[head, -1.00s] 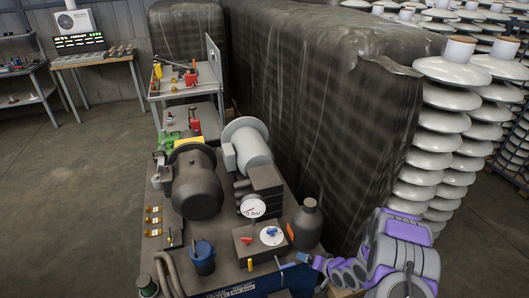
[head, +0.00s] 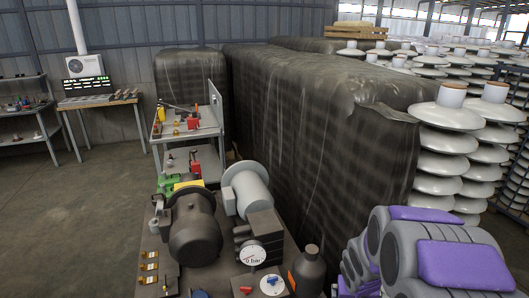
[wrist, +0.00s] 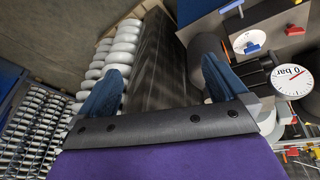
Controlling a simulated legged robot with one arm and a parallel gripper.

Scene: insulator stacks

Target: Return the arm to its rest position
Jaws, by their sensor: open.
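My arm, grey with purple covers, shows at the lower right of the head view, folded close to the camera. My gripper (wrist: 162,88) shows in the wrist view with its two blue fingers wide apart and nothing between them. Beyond the fingers are the dark wrapped stack (wrist: 160,55) and white insulators (wrist: 122,50). In the head view the gripper's fingertips are out of sight.
A bench with a dark motor (head: 194,225), a pressure gauge (head: 252,255) and a dark bottle (head: 309,270) stands left of my arm. The wrapped stack (head: 310,120) and insulator stacks (head: 446,140) stand behind. Open floor (head: 75,215) lies at left.

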